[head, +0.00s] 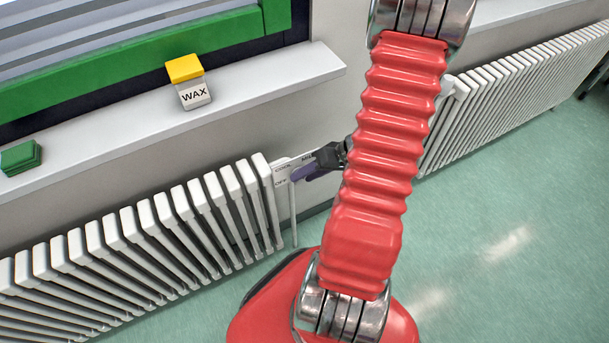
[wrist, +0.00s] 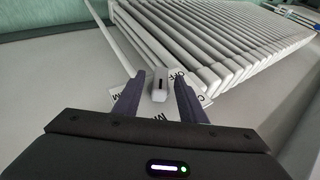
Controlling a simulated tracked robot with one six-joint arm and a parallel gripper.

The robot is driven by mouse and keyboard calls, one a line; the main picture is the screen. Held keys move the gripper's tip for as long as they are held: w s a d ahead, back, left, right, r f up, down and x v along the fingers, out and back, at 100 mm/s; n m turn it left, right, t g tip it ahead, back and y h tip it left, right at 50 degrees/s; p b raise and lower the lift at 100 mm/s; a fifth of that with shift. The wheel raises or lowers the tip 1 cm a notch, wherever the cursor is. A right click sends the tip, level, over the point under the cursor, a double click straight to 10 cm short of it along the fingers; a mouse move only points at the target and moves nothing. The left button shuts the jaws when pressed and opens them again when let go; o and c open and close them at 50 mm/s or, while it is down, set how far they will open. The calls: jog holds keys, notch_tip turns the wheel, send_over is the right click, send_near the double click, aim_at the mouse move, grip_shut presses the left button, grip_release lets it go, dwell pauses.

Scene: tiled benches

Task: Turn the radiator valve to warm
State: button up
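The radiator valve knob (wrist: 159,84) is a small pale block with a dark line on it, in the middle of the wrist view. It sits on a white label plate (wrist: 203,101) with partly covered lettering; "OFF" shows at the upper right and an "M" at the left. The knob's long side runs roughly up and down the picture. My gripper (wrist: 157,88) is open, with one dark purple finger on each side of the knob and a gap showing on both sides. In the head view, my gripper (head: 306,170) is at the plate (head: 281,174) and hides the knob.
White radiators stand at the left (head: 150,237) and right (head: 520,90), with a thin pipe (head: 293,213) below the plate. A window sill (head: 270,80) above holds a yellow-topped WAX box (head: 194,94) and a green block (head: 20,158).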

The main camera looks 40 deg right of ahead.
jog(key=shift+w+a+f, duration=0.25)
jog(key=shift+w+f, duration=0.1)
jog(key=shift+f, duration=0.2)
jog(key=shift+c, duration=0.4)
grip_shut()
jog(key=shift+d, duration=0.3)
jog(key=shift+a, duration=0.2)
